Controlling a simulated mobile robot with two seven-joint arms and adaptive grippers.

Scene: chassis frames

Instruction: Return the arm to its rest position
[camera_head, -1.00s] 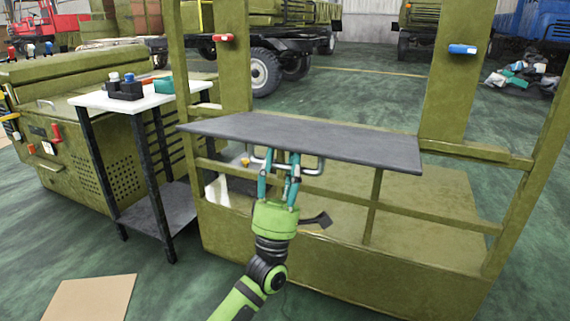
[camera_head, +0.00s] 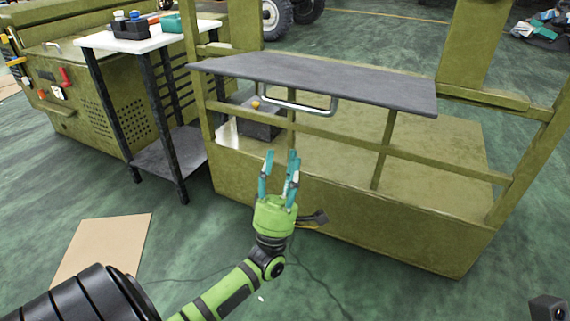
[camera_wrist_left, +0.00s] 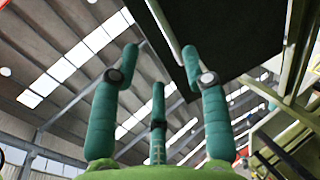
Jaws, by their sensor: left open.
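My left gripper (camera_head: 281,165) is in the middle of the head view, on a green arm that comes in from the lower left. Its teal fingers are apart with nothing between them. It is below and apart from the metal handle (camera_head: 296,105) under the front edge of the dark grey panel (camera_head: 330,82). In the left wrist view the open fingers (camera_wrist_left: 165,65) point up toward the roof, and the panel's dark underside (camera_wrist_left: 235,35) shows beyond them. My right gripper is not in view.
The olive chassis frame (camera_head: 340,215) with its posts and rails stands right in front of the gripper. A white-topped side table (camera_head: 110,42) stands to the left with small items on it. A cardboard sheet (camera_head: 102,248) lies on the green floor.

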